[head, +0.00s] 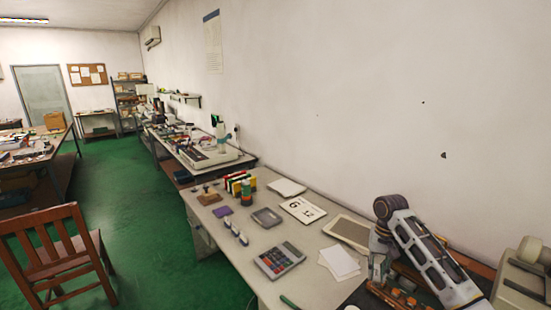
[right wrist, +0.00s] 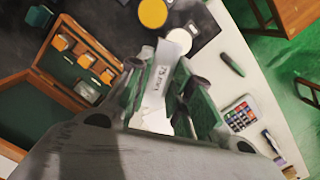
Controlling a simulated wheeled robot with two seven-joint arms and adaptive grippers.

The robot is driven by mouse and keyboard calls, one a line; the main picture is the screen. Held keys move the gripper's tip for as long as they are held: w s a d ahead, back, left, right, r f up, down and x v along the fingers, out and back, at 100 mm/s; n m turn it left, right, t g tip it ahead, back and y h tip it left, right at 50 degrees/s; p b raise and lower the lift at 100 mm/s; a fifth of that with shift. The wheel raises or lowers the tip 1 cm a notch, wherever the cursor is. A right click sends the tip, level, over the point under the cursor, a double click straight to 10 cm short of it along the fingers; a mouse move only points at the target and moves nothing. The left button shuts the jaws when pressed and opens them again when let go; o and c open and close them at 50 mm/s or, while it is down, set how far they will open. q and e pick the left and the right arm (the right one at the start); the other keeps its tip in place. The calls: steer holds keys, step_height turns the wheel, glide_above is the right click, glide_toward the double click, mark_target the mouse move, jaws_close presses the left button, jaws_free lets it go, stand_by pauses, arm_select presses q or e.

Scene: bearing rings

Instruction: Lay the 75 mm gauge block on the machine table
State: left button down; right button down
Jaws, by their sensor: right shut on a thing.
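In the right wrist view, my right gripper (right wrist: 164,84) is shut on a pale gauge block (right wrist: 160,80) marked with a 75. The block stands out between the two dark green fingers, and its lower part is partly hidden by them. In the head view my right arm is at the lower right; its fingers and the block cannot be made out there. I cannot pick out the machine table with certainty in either view. My left gripper is in neither view.
An open wooden case (right wrist: 112,62) with green lining and several small blocks lies left of the gripper. Beyond the block is a dark surface (right wrist: 105,22) with a yellow disc (right wrist: 152,13). A calculator (head: 279,261) and a tablet-like panel (head: 348,232) lie on the bench.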

steer(key=s+a+f+n+b, duration=0.2)
steer(key=s+a+f+n, duration=0.2)
steer(key=s+a+f, duration=0.5)
steer(key=shift+s+a+f+h+b, duration=0.35)
steer(key=shift+s+a, duration=0.55)
steer(key=shift+s, duration=0.35)
